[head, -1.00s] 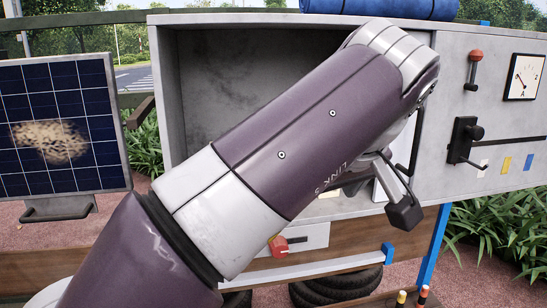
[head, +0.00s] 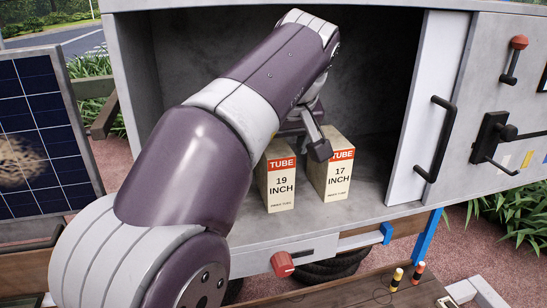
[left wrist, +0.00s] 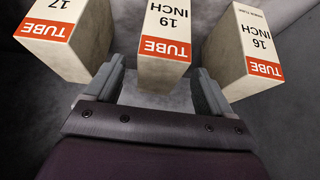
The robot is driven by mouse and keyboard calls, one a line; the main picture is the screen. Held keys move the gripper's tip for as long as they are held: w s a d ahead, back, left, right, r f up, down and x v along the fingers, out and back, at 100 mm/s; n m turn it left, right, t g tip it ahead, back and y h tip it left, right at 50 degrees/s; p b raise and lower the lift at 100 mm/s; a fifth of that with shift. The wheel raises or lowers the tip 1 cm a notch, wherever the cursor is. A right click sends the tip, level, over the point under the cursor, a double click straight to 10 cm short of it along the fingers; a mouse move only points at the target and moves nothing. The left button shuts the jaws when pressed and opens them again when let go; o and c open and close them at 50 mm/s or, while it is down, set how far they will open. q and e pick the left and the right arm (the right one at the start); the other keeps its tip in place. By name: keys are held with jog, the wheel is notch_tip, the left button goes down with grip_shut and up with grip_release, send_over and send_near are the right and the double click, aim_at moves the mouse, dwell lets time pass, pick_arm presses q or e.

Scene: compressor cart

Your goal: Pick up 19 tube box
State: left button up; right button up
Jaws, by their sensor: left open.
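The 19 tube box (head: 280,190), cream with a red TUBE band, stands upright in the open cart compartment. In the left wrist view it shows upside down as the middle box (left wrist: 165,48). My left gripper (left wrist: 158,78) is open, with one finger on each side of the 19 box's near end and nothing held; contact is not clear. My right gripper is not in view.
The 17 tube box (head: 336,181) stands right of the 19 box in the head view. A 16 tube box (left wrist: 256,52) shows on the other side in the left wrist view. Gaps beside the 19 box are narrow. A white door panel (head: 425,120) with a black handle bounds the compartment's right.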

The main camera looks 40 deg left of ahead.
pick_arm(q)
jog(key=p+x, duration=0.1)
jog(key=x, duration=0.3)
jog(key=shift+w+a, duration=0.1)
jog(key=shift+a, duration=0.1)
jog(key=shift+f, duration=0.4)
jog(key=shift+w, duration=0.1)
jog(key=shift+w+a+f, duration=0.1)
jog(key=shift+a, duration=0.1)
jog(key=c, duration=0.3)
jog(key=shift+a, duration=0.1)
jog(key=c, duration=1)
jog(key=shift+d, duration=0.2)
jog(key=shift+c, duration=0.2)
jog(key=shift+r, duration=0.25)
